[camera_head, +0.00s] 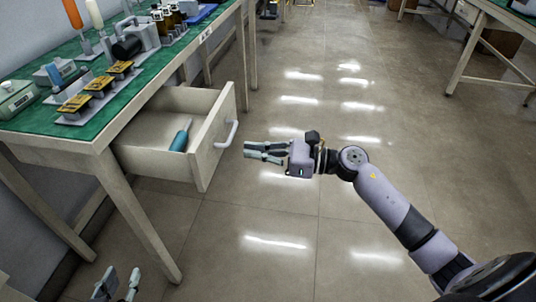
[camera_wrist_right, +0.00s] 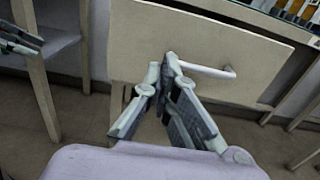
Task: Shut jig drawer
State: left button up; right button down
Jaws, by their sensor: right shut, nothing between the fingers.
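The jig drawer (camera_head: 213,150) is pulled out from under the green-topped bench. Its pale front panel carries a white bar handle (camera_head: 231,134). The drawer front (camera_wrist_right: 220,45) and handle (camera_wrist_right: 210,70) also show in the right wrist view. A teal-handled tool (camera_head: 181,137) lies inside. My right gripper (camera_head: 246,150) is shut and empty, pointing at the drawer front, with a small gap to the handle in the head view. In the wrist view its tips (camera_wrist_right: 166,65) overlap the handle's left end. My left gripper (camera_head: 120,286) is open and empty, low beside the bench leg.
A bench leg (camera_head: 140,220) stands left of the drawer. The floor around my right arm is clear.

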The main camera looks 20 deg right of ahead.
aim_at(211, 147)
jog(key=x, duration=0.6)
jog(key=shift+w+a, duration=0.15)
jog(key=shift+w, duration=0.05)
pick_arm(q)
jog(key=shift+w+d+r, duration=0.1)
jog(key=shift+r, duration=0.05)
pick_arm(e)
jog(key=shift+w+a, duration=0.4)
jog(key=shift+a, duration=0.2)
